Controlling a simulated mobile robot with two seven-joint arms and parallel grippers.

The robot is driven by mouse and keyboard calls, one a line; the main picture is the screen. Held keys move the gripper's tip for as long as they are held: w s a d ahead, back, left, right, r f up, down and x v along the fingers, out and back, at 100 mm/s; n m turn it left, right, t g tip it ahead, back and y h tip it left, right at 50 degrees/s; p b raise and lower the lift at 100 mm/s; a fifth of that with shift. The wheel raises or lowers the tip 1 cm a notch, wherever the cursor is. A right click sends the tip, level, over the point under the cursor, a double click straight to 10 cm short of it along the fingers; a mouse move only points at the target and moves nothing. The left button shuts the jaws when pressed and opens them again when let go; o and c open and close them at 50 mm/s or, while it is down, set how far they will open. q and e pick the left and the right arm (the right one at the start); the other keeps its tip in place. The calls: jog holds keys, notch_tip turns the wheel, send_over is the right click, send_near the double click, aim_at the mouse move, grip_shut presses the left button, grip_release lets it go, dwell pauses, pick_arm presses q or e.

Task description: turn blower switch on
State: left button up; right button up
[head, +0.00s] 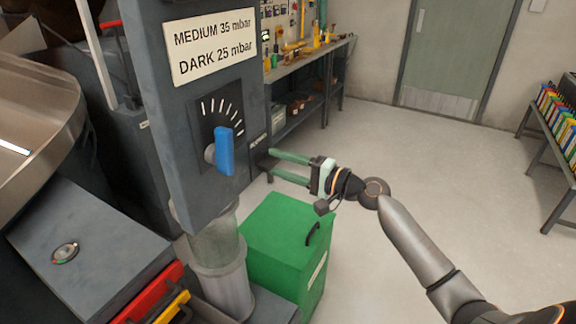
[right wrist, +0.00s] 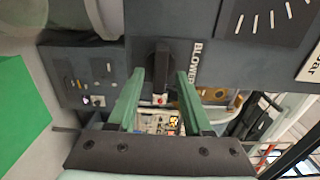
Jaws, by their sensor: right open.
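The blower switch (right wrist: 160,66) is a black knob on the dark grey panel beside the word BLOWER, in the right wrist view. In the head view the BLOWER label (head: 258,140) shows at the right edge of the grey column, and the knob itself is hidden or too small to make out. My right gripper (head: 270,165) is open, its green fingers pointing left at the column's right side. In the right wrist view its fingertips (right wrist: 160,76) lie on either side of the knob with gaps; I cannot tell how deep they reach. My left gripper is not in view.
A blue knob (head: 224,150) with a dial stands on the column's front under a pressure sign (head: 210,45). A green bin (head: 285,250) stands below my right gripper. A workbench (head: 310,60) is behind.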

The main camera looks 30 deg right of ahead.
jog(key=b+v, duration=0.3)
jog(key=v, duration=0.9)
jog(key=shift+s+d, duration=0.15)
jog(key=shift+s, duration=0.05)
jog(key=s+a+f+n+g+h, duration=0.2)
jog(key=a+f+h, duration=0.1)
jog(key=f, duration=0.9)
jog(key=s+a+f+n+g+h, duration=0.2)
jog(key=s+f, duration=0.1)
jog(key=f, duration=1)
jog(key=s+a+f+n+g+h, duration=0.1)
jog(key=s+a+f+n+g, duration=0.1)
jog(key=s+a+f+n, duration=0.8)
jog(key=s+a+f, duration=0.2)
jog(key=s+a, duration=0.1)
jog(key=a, duration=0.1)
jog(key=shift+a+h, duration=0.25)
jog(key=shift+h, duration=0.05)
